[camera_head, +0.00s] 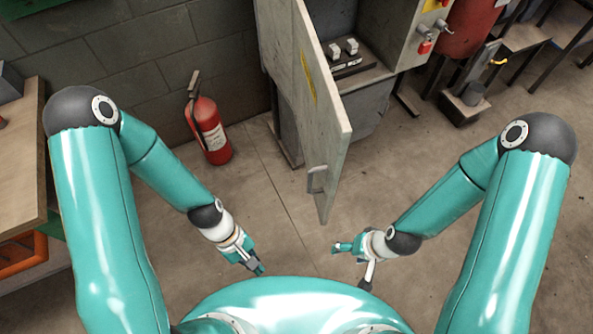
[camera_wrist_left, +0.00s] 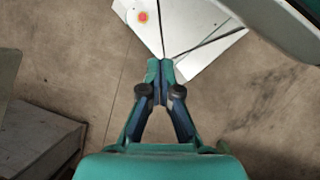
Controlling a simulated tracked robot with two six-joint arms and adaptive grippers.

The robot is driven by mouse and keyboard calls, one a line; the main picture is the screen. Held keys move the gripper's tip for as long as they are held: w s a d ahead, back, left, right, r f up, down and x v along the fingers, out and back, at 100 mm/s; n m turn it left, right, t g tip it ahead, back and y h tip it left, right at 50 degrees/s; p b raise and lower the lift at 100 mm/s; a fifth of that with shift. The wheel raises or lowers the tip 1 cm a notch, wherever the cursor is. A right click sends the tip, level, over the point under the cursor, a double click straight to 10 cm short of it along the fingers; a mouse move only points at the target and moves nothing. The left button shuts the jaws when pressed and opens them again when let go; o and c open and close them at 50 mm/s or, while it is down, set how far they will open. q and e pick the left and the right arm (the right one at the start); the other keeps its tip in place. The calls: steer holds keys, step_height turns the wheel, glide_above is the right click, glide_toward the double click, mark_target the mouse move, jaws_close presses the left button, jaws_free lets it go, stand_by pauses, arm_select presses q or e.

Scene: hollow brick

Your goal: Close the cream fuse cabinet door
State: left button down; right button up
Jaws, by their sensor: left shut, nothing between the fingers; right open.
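The cream fuse cabinet door (camera_head: 311,105) stands swung out from the cabinet (camera_head: 365,101) in the head view, its edge toward me. A small grey handle (camera_head: 317,180) sits low near its free edge. Inside the cabinet are dark blocks with white tops (camera_head: 346,54). My left gripper (camera_head: 260,270) is shut and empty, below and left of the door, apart from it. In the left wrist view its fingers (camera_wrist_left: 160,66) meet over the floor and a pale panel. My right gripper (camera_head: 350,267) is open and empty, below and right of the door's lower corner, apart from it.
A red fire extinguisher (camera_head: 208,126) stands by the block wall at the left. A wooden bench (camera_head: 22,160) is at the far left. Floor around the grippers is clear.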

arm_select(q)
steer(key=w+a+r+n+t+h+b, duration=0.15)
steer(key=w+r+n, duration=0.35)
steer(key=w+r, duration=0.5)
steer(key=w+a+r+n+t+h+b, duration=0.1)
steer(key=w+r+n+t+h, duration=0.3)
steer(key=r, duration=0.9)
steer(key=w+d+f, duration=0.1)
steer(key=d+f, duration=0.2)
steer(key=d, duration=0.2)
steer(key=d+f+g, duration=0.1)
steer(key=d+f, duration=0.2)
steer(key=d, duration=0.3)
steer(key=shift+w+d+f+n+y+b, duration=0.2)
steer(key=shift+w+f+n+y+b, duration=0.15)
steer(key=shift+w+y+b, duration=0.1)
